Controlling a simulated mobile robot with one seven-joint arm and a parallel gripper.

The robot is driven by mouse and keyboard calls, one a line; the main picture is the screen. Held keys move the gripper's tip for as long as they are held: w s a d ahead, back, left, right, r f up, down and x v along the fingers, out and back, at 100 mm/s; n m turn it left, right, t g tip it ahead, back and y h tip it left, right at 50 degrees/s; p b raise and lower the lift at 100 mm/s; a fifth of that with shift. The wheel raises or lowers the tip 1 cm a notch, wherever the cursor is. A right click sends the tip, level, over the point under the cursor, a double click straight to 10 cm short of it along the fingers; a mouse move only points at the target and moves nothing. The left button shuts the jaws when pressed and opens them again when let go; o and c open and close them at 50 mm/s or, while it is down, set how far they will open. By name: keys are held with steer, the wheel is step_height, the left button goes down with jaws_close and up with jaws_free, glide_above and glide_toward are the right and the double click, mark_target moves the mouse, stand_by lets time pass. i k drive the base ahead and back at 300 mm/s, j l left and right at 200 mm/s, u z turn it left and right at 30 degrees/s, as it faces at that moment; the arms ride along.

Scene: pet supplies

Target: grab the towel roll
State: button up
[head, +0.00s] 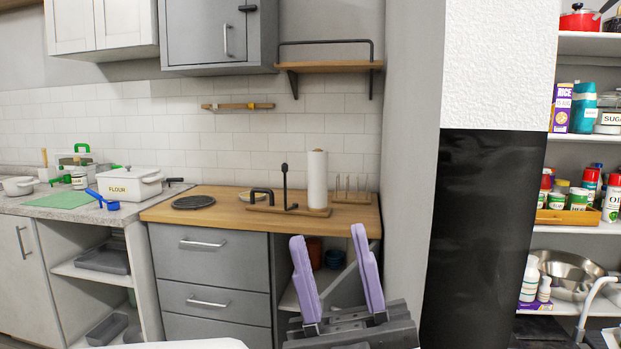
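The white towel roll (317,179) stands upright on the wooden countertop (225,207), on a wooden base that also carries black metal rods. My gripper (332,260) is in the lower middle of the head view, with two purple fingers spread wide apart. It is open and nothing shows between the fingers. The fingers appear below the roll in the picture and apart from it.
A black round plate (193,202) lies on the counter's left. A wooden rack (352,196) stands right of the roll. A wall shelf (330,66) hangs above. A white and black pillar (490,190) and stocked shelves (590,142) are at right.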

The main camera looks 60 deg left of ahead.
mark_target(317, 161)
steer(key=j, duration=3.2)
